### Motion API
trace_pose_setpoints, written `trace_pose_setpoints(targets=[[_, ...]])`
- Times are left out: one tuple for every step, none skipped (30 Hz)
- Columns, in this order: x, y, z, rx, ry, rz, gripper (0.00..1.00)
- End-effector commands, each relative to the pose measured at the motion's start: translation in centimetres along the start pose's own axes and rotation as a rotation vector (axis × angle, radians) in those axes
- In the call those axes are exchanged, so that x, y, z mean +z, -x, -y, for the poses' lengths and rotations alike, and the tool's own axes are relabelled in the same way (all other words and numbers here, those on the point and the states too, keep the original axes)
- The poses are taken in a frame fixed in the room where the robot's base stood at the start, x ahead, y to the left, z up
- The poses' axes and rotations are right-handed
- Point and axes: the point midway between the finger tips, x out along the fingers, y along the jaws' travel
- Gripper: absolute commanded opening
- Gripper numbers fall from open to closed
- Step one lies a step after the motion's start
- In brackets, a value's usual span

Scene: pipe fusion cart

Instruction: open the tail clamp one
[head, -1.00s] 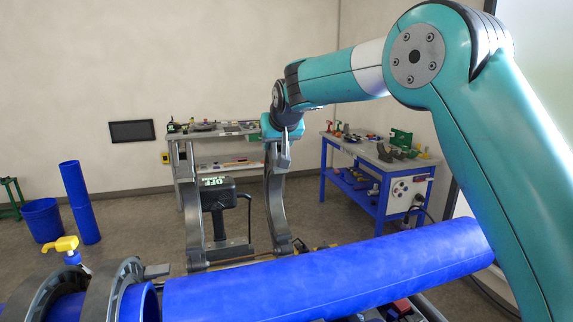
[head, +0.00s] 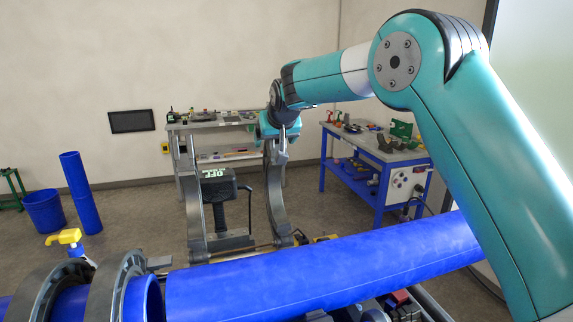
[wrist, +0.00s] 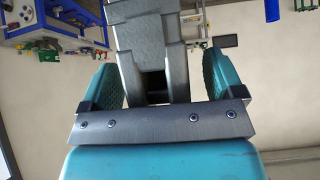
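Two grey curved clamp arms stand raised behind the long blue pipe (head: 330,267) in the head view, a left one (head: 192,205) and a right one (head: 275,195). I take the right one to be the tail clamp one. My gripper (head: 281,138) is at its upper end, partly hiding it. In the wrist view, the grey clamp part (wrist: 152,45) lies between the two teal fingers of my gripper (wrist: 163,62). The fingers stand apart, with a gap showing on the right side. Contact on the left side cannot be told.
Two grey clamp rings (head: 112,285) hold a shorter blue pipe (head: 145,298) at the lower left. A blue-framed workbench (head: 375,160) is at the back right.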

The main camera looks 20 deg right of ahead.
Motion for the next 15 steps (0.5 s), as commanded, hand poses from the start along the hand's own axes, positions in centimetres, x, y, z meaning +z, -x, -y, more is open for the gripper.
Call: trace_pose_setpoints(targets=[[-0.1,0.1,0.0,0.000,0.000,-0.003,0.98],[-0.2,0.1,0.0,0.000,0.000,-0.004,1.00],[-0.2,0.2,0.0,0.000,-0.001,-0.005,1.00],[-0.2,0.2,0.0,0.000,-0.001,-0.006,1.00],[-0.3,0.2,0.0,0.000,-0.001,-0.007,1.00],[-0.3,0.2,0.0,-0.001,-0.001,-0.008,1.00],[-0.3,0.3,0.0,-0.001,-0.001,-0.008,1.00],[-0.4,0.3,0.0,-0.001,-0.001,-0.009,1.00],[-0.5,0.4,0.0,-0.001,-0.001,-0.009,1.00],[-0.6,0.5,0.0,-0.001,-0.001,-0.010,1.00],[-0.8,0.7,0.0,-0.001,-0.001,-0.011,1.00],[-1.0,0.9,0.0,-0.001,-0.001,-0.011,1.00],[-1.2,1.1,0.0,-0.001,-0.001,-0.012,1.00],[-1.5,1.4,0.0,-0.001,-0.001,-0.012,1.00],[-1.8,1.7,0.0,-0.001,-0.001,-0.012,1.00]])
